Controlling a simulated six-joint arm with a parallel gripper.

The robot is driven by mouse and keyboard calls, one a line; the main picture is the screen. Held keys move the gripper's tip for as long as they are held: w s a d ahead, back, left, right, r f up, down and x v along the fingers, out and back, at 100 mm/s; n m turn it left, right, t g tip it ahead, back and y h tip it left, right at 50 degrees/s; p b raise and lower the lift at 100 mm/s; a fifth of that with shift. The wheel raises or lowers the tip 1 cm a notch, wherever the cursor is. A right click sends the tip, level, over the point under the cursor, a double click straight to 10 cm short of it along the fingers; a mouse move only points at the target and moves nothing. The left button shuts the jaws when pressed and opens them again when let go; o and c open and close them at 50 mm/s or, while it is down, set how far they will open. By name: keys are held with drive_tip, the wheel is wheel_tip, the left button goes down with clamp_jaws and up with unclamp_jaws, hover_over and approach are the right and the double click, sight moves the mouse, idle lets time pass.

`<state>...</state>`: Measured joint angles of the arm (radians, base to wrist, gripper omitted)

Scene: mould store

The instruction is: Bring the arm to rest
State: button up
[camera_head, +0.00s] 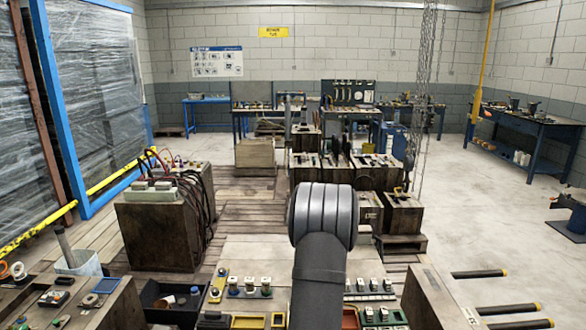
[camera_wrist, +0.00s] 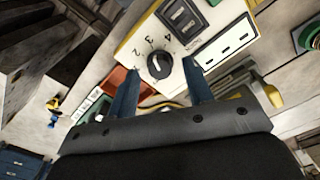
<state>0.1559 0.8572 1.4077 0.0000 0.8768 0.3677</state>
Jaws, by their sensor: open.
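My gripper (camera_wrist: 160,95) shows in the wrist view with its two dark blue fingers apart. It is open, and nothing is seen held between the fingers. Just beyond the fingertips is a cream control panel with a black rotary knob (camera_wrist: 159,65) and printed numbers around it. I cannot tell whether the fingers touch the panel. In the head view my dark grey arm (camera_head: 321,270) rises from the bottom centre, and its thick ribbed joint hides what lies behind it. My gripper is hidden in the head view.
A wooden bench top (camera_head: 250,249) with small fittings lies around my arm. A wooden crate (camera_head: 160,235) with cables stands left. Stacked wooden blocks (camera_head: 404,212) stand behind right, near hanging chains (camera_head: 419,100). A blue bench (camera_head: 530,124) is far right.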

drive_tip(key=shift+f, duration=0.3)
drive_tip(key=shift+r, duration=0.1)
wheel_tip(320, 180, up, 16)
drive_tip(key=r, duration=0.1)
wheel_tip(320, 180, down, 18)
drive_tip(key=shift+r, duration=0.25)
drive_tip(key=shift+r+n, duration=0.15)
drive_tip(key=shift+n, duration=0.65)
drive_tip(key=n, duration=0.6)
wheel_tip(320, 180, up, 10)
drive_tip(key=shift+f, duration=0.25)
